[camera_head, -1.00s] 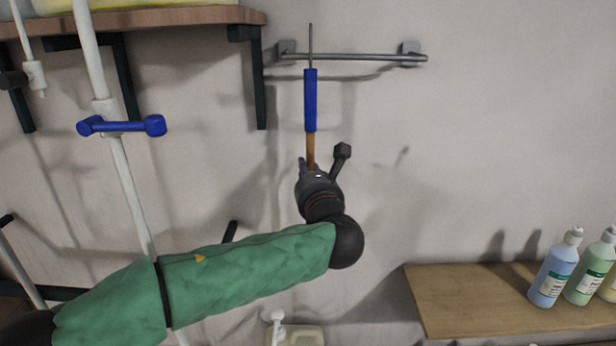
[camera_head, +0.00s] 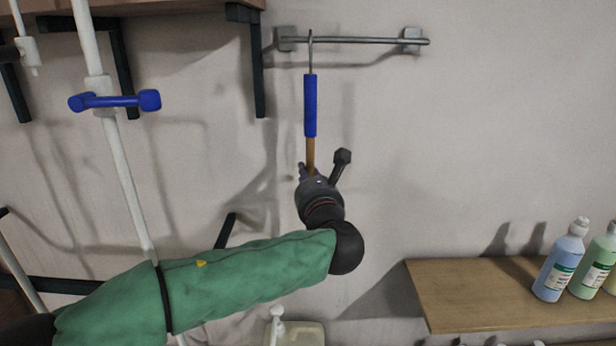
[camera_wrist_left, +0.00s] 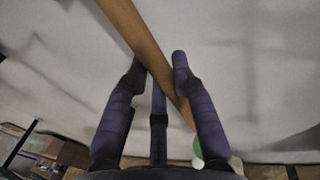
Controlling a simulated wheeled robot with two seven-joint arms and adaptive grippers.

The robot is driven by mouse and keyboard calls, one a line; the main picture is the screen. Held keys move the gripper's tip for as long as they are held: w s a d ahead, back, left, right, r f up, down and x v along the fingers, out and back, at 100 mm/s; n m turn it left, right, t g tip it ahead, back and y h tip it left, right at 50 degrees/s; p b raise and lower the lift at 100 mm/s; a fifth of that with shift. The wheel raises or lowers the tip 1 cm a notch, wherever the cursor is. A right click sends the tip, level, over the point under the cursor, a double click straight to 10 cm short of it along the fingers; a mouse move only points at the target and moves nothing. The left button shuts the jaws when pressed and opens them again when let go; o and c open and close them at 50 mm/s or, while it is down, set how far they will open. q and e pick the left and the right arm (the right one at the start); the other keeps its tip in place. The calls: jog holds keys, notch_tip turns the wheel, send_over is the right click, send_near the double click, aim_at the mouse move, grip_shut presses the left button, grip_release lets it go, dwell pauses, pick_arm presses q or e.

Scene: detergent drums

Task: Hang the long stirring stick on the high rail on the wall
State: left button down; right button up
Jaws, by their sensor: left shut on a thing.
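The long stirring stick (camera_head: 310,105) is upright, with a blue grip, a brown wooden shaft and a thin metal hook at its top. The hook's tip reaches the height of the high rail (camera_head: 355,41), near the rail's left end; I cannot tell whether it touches. My left gripper (camera_head: 308,172) is shut on the wooden shaft below the blue grip. In the left wrist view the wooden shaft (camera_wrist_left: 142,40) runs slantwise between the fingers (camera_wrist_left: 165,75). My right gripper is not in view.
A wooden shelf on dark brackets (camera_head: 258,70) is at the upper left. A white pole (camera_head: 128,180) with a blue crosspiece (camera_head: 115,101) stands at the left. Detergent bottles (camera_head: 560,262) stand on a wooden shelf (camera_head: 450,285) at the lower right. The wall right of the rail is bare.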

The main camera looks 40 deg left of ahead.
pick_arm(q)
jog(key=c, duration=1)
grip_release()
jog(key=shift+o, duration=0.2)
jog(key=v, duration=1.2)
jog(key=shift+d, duration=0.1)
